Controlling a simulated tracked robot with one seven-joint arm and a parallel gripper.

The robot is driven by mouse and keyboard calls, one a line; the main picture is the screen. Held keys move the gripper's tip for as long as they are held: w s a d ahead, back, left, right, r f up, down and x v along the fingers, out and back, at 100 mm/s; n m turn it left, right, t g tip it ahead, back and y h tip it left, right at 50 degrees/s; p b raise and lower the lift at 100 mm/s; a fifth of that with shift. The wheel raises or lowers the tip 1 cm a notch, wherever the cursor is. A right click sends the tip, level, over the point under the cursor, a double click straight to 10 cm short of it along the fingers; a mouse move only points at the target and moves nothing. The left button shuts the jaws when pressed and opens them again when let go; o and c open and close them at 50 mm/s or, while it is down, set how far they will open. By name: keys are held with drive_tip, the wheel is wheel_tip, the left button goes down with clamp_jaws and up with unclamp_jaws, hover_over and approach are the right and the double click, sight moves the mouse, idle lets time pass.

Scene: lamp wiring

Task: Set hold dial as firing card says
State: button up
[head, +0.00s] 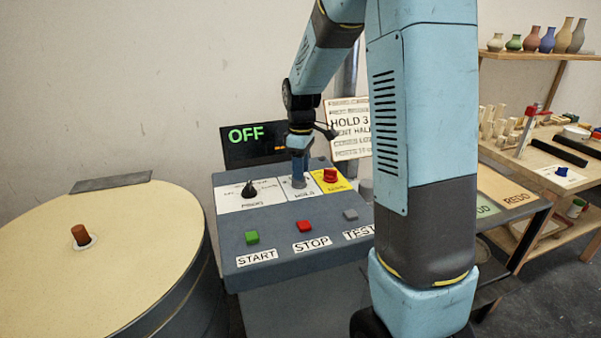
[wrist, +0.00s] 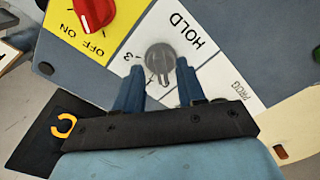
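The hold dial (wrist: 160,56) is a round grey knob on a white panel marked HOLD, seen in the wrist view. A "3" with a tick shows to its left; other numbers are hidden or unclear. Its ridge points down the picture, between the fingers. My gripper (wrist: 160,66) is open, with one finger on each side of the knob and small gaps showing.
The black prog knob (head: 249,189) is left of the hold dial, the red switch (head: 330,175) right on yellow. START (head: 252,238), STOP (head: 305,226) and TEST (head: 350,214) buttons sit in front. The display (head: 250,140) reads OFF. A round kiln lid (head: 120,260) is at left.

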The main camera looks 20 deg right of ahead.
drive_tip(key=shift+f, duration=0.9)
clamp_jaws()
